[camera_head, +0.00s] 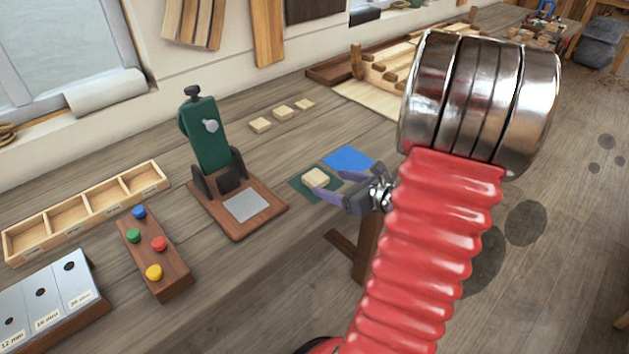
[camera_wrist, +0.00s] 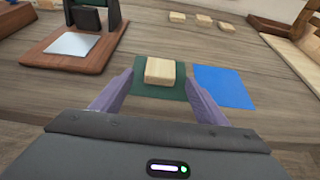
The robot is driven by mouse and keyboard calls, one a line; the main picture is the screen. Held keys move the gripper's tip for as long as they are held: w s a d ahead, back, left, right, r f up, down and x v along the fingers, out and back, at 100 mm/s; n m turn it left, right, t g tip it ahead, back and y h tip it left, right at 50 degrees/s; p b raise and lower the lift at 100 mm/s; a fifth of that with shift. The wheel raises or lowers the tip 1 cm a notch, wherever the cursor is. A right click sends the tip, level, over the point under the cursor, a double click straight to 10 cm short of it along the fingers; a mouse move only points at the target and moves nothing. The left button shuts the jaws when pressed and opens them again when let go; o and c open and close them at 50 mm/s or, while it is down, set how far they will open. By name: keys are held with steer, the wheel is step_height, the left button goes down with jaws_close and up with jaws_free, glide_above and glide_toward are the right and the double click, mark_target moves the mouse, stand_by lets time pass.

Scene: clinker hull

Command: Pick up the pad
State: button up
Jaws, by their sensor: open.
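The pad (camera_head: 316,178) is a small pale wooden block lying on a dark green square mat (camera_head: 303,189) near the bench's front edge. In the wrist view the pad (camera_wrist: 160,71) sits on the green mat (camera_wrist: 147,91), a little beyond my fingertips. My gripper (camera_head: 325,189) is open, its two purple fingers spread low over the mat. In the wrist view my gripper (camera_wrist: 160,83) has one finger on each side of the mat, with nothing held. I cannot tell whether the fingertips touch the mat.
A blue square (camera_head: 348,158) lies right of the green mat. A green press on a wooden base (camera_head: 238,220) stands to the left. Several similar pale blocks (camera_head: 283,113) lie behind. A button box (camera_head: 166,271) and divided tray (camera_head: 93,212) are further left.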

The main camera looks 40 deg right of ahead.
mark_target(320, 180)
steer(key=shift+w+f, duration=0.1)
steer(key=shift+w, duration=0.15)
steer(key=shift+x, duration=2.55)
steer(key=shift+s+f, duration=0.1)
steer(key=shift+f, duration=0.05)
steer(key=shift+c, duration=0.2)
steer(key=c, duration=1.1)
step_height(320, 180, up, 10)
